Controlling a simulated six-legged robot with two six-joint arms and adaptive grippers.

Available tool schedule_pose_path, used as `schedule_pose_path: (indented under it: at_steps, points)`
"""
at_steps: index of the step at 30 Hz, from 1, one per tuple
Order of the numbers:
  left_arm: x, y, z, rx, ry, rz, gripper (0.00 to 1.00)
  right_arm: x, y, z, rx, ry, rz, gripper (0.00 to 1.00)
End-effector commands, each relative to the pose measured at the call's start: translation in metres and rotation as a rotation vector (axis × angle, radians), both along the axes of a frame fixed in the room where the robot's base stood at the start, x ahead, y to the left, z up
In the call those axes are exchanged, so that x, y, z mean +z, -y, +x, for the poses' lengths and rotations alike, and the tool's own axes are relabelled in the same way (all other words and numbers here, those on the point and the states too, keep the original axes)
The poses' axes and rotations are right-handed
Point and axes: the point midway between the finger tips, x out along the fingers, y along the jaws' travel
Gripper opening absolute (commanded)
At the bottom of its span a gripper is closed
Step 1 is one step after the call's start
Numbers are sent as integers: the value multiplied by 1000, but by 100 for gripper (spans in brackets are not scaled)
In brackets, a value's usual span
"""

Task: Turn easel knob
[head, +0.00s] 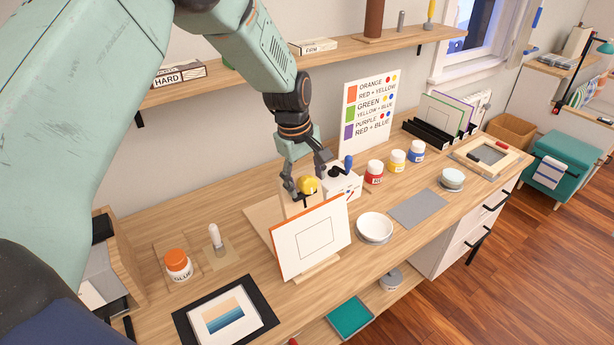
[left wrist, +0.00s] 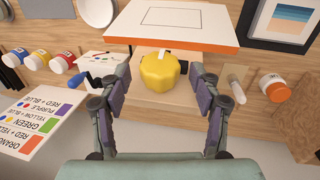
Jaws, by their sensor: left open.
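The easel knob (head: 308,186) is yellow and lobed, at the top of the small tabletop easel. In the left wrist view the knob (left wrist: 160,72) sits between my gripper's two fingers, with gaps on both sides. My left gripper (head: 307,190) is open and points down at the knob; its fingers also show in the left wrist view (left wrist: 160,90). The easel (head: 262,218) holds a tilted white board (head: 312,238) with an orange edge and a drawn rectangle. My right gripper is in neither view.
A white box with a blue-handled crank (head: 347,180) stands close to the right of the gripper. Paint jars (head: 374,172), a white bowl (head: 374,228) and a color chart (head: 368,112) are nearby. A shelf (head: 350,50) runs above. A glue jar (head: 178,265) stands at left.

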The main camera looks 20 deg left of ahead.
Motion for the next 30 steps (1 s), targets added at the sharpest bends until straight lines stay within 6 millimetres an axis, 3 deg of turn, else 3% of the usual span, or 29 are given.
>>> schedule_pose_path:
  at_steps: [9, 27, 30]
  points:
    - [-3, 1, 4, -2, 2, 2, 63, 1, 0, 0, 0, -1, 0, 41]
    - [-3, 1, 3, -1, -2, 0, 12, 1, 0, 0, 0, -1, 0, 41]
    - [-4, 1, 3, -1, -3, 0, 9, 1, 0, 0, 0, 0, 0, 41]
